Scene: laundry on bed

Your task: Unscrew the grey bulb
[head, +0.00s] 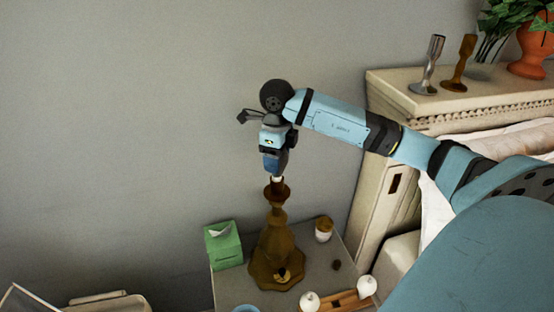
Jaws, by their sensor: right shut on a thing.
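A brown lamp base (277,240) without a shade stands upright on the bedside table. My right gripper (275,168) points straight down over its top and is shut on the grey bulb (277,180). Only a small pale part of the bulb shows between the fingers and the lamp's socket (277,188); the fingers hide the rest. The bulb's lower end is at the socket, but I cannot tell how far it sits in it. My left gripper is not in view.
The bedside table (231,285) also holds a green tissue box (223,245), a white-and-brown jar (323,229) and a wooden tray (340,301) with two white bulbs (310,301). A headboard (385,190) stands right. The wall behind is bare.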

